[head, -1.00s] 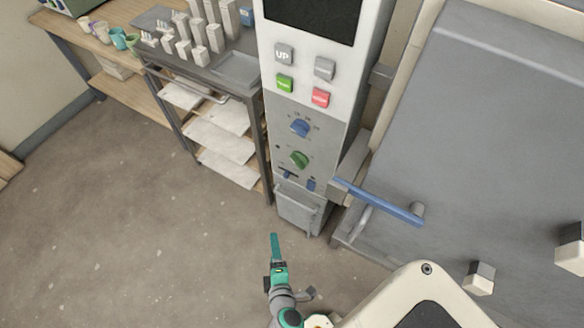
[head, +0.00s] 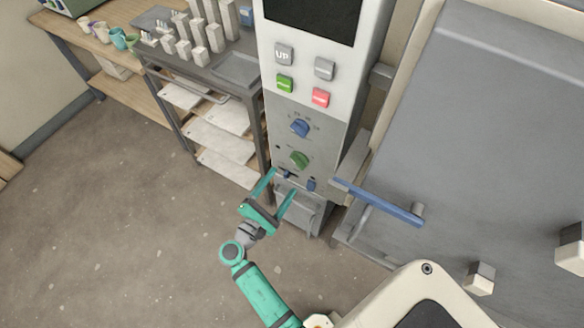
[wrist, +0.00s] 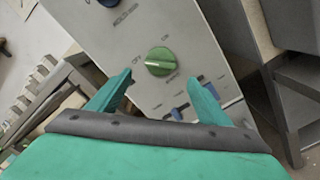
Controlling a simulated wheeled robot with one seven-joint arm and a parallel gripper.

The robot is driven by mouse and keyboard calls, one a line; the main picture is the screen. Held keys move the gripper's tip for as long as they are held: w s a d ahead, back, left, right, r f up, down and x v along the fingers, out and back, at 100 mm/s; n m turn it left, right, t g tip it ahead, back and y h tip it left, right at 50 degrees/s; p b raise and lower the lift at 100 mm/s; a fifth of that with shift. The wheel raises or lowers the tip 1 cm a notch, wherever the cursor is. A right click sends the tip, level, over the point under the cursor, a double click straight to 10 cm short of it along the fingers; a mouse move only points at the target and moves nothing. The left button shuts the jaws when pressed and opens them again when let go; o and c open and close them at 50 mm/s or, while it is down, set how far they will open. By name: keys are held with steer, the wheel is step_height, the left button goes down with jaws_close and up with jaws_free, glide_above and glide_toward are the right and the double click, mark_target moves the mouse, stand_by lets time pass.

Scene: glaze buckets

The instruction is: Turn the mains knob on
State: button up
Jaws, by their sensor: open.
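The green knob (head: 299,160) sits on the grey lower panel of the control cabinet, below a blue knob (head: 300,128). In the wrist view the green knob (wrist: 158,62) is just beyond the fingertips, roughly centred between them, with small lettering around it. Its grip bar lies nearly level in that view. The fingers do not appear to touch the knob.
A blue handle bar (head: 380,202) juts out right of the panel. A metal rack (head: 218,135) stands close on the left. The floor in front is clear.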

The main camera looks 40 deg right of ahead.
mark_target(298, 161)
steer(key=x, duration=0.8)
steer(key=c, duration=1)
